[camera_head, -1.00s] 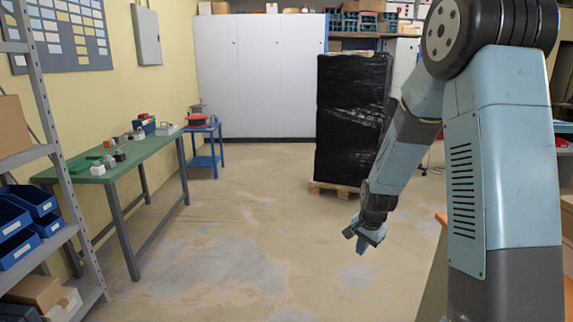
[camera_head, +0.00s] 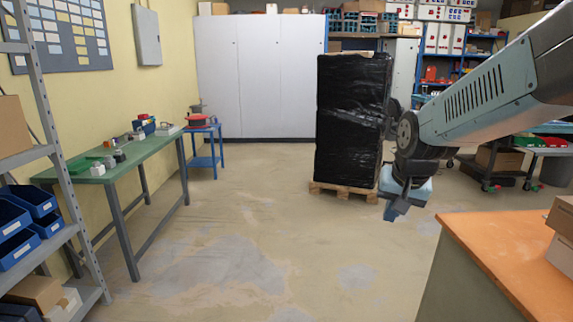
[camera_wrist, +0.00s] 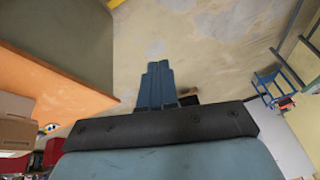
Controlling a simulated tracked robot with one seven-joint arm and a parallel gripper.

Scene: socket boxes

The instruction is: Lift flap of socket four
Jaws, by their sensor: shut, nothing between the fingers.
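My gripper (camera_head: 393,212) hangs in the air over the open floor, right of centre in the head view, fingers pointing down. In the wrist view its blue fingers (camera_wrist: 158,68) lie together and hold nothing. Several small socket-like boxes stand on the green workbench (camera_head: 150,150) at the left, among them a white box (camera_head: 97,169) and a dark one (camera_head: 119,156). They are far from my gripper and small in the picture. I cannot tell which is socket four, and no flap can be made out.
A black-wrapped pallet (camera_head: 345,120) stands behind my gripper. An orange-topped table (camera_head: 500,240) with cardboard boxes (camera_head: 563,218) is close at the right. A grey shelf (camera_head: 65,160) with blue bins is at the near left. The middle floor is clear.

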